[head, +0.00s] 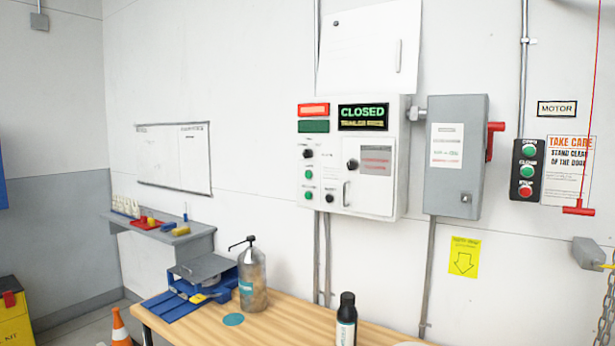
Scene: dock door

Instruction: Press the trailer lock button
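A white control box (370,208) hangs on the wall near the middle of the head view. It has a lit display reading "CLOSED" (363,113), with a second line too blurred to read surely. On its left side are a red panel (314,110), a dark green panel (314,127), a black knob (308,153), and two green buttons, an upper one (309,174) and a lower one (309,195). Their labels are too small to read, so I cannot tell which is the trailer lock button. My gripper is not in view.
A wooden table (285,318) stands below, bearing a pump bottle (253,283) and a black-capped bottle (346,322). A grey switch box (455,160) with a red lever and a door button station (526,170) are to the right. An orange cone (120,328) stands at lower left.

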